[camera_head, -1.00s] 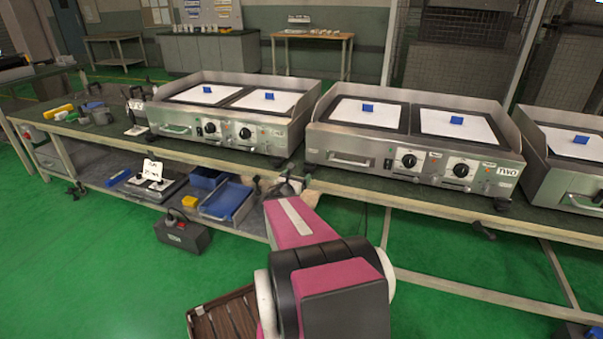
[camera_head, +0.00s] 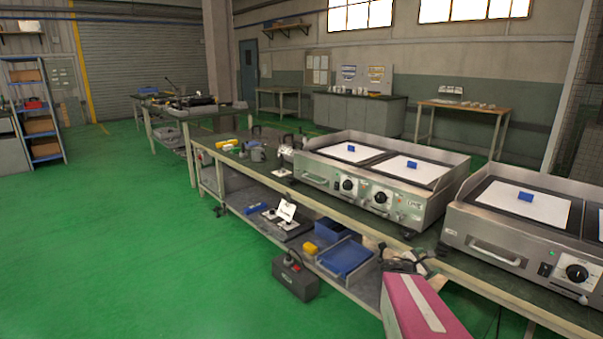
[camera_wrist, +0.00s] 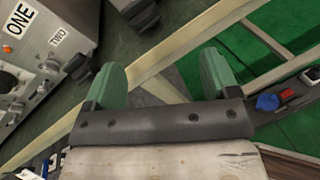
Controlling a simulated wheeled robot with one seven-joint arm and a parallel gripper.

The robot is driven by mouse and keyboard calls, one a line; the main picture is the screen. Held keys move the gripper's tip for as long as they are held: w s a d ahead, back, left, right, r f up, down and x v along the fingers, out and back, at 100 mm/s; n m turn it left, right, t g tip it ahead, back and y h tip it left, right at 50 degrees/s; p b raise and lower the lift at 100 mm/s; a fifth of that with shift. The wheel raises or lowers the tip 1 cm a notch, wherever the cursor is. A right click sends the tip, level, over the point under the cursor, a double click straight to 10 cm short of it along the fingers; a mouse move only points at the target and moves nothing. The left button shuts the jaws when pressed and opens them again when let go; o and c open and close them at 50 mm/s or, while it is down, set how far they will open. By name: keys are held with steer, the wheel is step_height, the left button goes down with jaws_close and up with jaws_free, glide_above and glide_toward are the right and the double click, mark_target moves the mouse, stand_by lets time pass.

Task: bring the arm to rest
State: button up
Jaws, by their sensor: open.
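My gripper (camera_wrist: 163,76) shows in the wrist view with its two green fingers spread wide apart and nothing between them. Beyond the fingers are a pale bench rail and green floor. In the head view, my pink arm link (camera_head: 424,308) is at the lower right, in front of the long bench. The gripper end (camera_head: 408,260) is small there, near the bench's front edge, and its fingers cannot be made out.
Steel griddles stand on the long bench (camera_head: 335,205): one in the middle (camera_head: 400,205), another at right (camera_head: 495,250). The lower shelf holds a blue bin (camera_head: 345,258). A dark box (camera_head: 295,278) is on the floor. Green floor at left is clear.

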steer(key=s+a+f+m+g+y, duration=0.1)
steer(key=a+f+m+g+y, duration=0.2)
steer(key=a+m+y, duration=0.4)
steer(key=s+a+f+m+g+y, duration=0.2)
steer(key=a+f+m+g+y, duration=0.2)
steer(key=a+m+y, duration=0.3)
steer(key=a+f+m, duration=0.1)
steer(key=a+m, duration=0.4)
steer(key=a, duration=0.7)
steer(key=shift+s+a+f, duration=0.2)
steer(key=shift+f, duration=0.1)
